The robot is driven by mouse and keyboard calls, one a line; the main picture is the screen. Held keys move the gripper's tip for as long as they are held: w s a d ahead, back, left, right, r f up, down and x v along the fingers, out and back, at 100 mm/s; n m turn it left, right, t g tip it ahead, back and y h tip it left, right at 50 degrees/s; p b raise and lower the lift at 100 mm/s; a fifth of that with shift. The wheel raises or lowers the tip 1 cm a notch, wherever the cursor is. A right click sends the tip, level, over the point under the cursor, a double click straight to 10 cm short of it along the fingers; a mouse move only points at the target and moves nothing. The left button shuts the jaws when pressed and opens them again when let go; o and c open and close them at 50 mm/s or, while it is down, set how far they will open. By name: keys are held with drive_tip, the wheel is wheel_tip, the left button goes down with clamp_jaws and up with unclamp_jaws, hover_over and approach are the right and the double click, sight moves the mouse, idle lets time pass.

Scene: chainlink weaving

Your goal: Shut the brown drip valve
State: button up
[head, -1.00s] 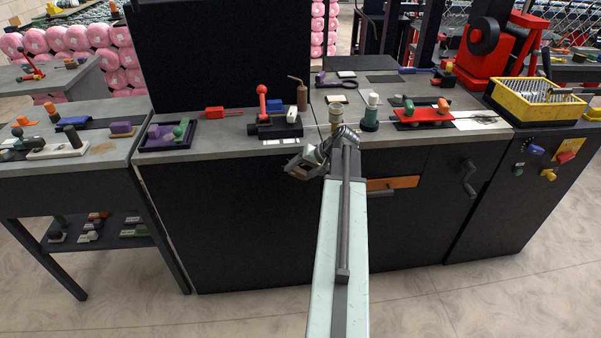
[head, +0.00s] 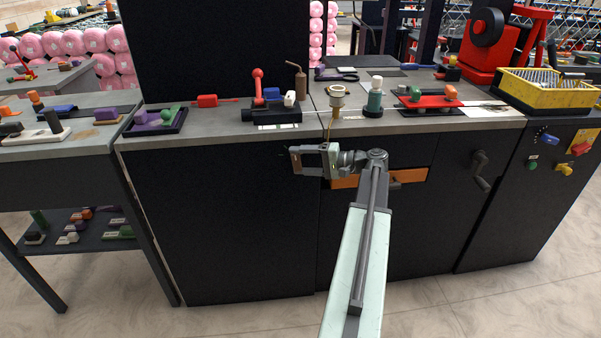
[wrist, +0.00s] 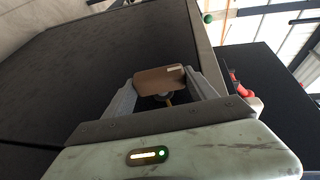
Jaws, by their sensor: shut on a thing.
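A brown block with a pale strip (wrist: 158,80), which looks like the handle of the brown drip valve, sits between my gripper's two fingers in the wrist view. My gripper (wrist: 160,84) is shut on this block. In the head view my gripper (head: 294,160) is level, fingers to the left, in front of the black cabinet below the bench edge. A tan cup (head: 337,91) stands above it at the bench edge, with a thin yellowish stem running down towards the gripper.
A dark green-and-white bottle (head: 374,98) stands right of the cup. A red-knobbed lever (head: 258,85) on a black base stands to the left. An orange drawer front (head: 408,176) is behind my arm, and a crank (head: 481,170) is to the right. The floor in front is clear.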

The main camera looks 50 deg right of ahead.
drive_tip(key=shift+f+t+b, duration=0.35)
drive_tip(key=shift+t+b, duration=0.15)
drive_tip(key=shift+b, duration=0.4)
drive_tip(key=shift+r+m+y, duration=0.2)
drive_tip(key=shift+m+y, duration=0.1)
drive_tip(key=o, duration=1.4)
drive_tip(key=shift+c, duration=0.2)
drive_tip(key=shift+s, duration=0.1)
drive_tip(key=v, duration=0.7)
drive_tip(key=shift+s+d, duration=0.2)
drive_tip(key=shift+s, duration=0.15)
drive_tip(key=shift+f, duration=0.1)
